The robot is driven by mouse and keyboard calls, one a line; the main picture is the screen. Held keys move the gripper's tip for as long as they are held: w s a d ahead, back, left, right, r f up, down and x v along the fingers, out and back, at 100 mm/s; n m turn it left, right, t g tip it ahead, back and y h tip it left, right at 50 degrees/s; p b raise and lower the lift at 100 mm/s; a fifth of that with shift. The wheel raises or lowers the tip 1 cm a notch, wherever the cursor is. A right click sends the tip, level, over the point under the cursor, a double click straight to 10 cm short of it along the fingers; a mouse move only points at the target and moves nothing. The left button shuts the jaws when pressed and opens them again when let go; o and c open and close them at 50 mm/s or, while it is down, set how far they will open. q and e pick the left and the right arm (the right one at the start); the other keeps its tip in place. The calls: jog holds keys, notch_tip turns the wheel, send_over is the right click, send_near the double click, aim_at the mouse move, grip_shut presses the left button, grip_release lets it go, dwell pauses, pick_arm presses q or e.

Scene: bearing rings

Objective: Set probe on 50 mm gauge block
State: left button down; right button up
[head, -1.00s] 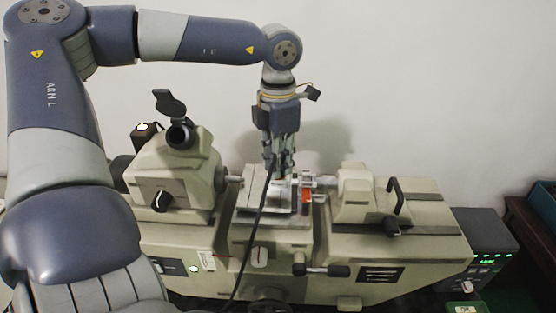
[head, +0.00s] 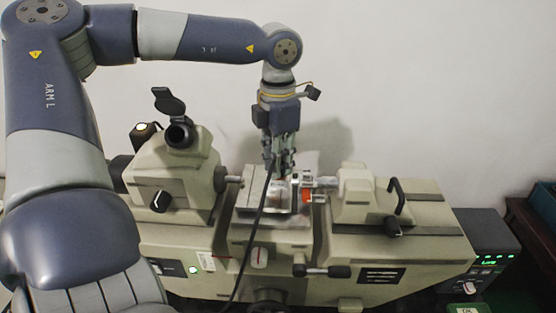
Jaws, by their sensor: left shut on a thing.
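My left gripper (head: 281,170) points straight down over the middle stage (head: 262,203) of the beige measuring machine (head: 270,245). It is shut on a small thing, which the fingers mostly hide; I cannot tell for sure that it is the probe. A black cable (head: 262,210) runs down from near the fingers across the front of the machine. A small metal piece with an orange-red part (head: 306,196) sits just right of the fingertips. I cannot make out the 50 mm gauge block or whether anything touches it. My right gripper is not in view.
The left head (head: 175,175) with an eyepiece and the right tailstock (head: 365,200) with a black handle flank the stage. A dark box with green lights (head: 487,257) stands at the right. A blue tray (head: 543,205) is at the right edge. A plain wall is behind.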

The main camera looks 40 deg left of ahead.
pick_arm(q)
jog(key=shift+f+b, duration=0.3)
dwell(0.4)
jog(key=c, duration=1.4)
grip_release()
jog(key=shift+r+p, duration=2.45)
jog(key=shift+r, duration=1.85)
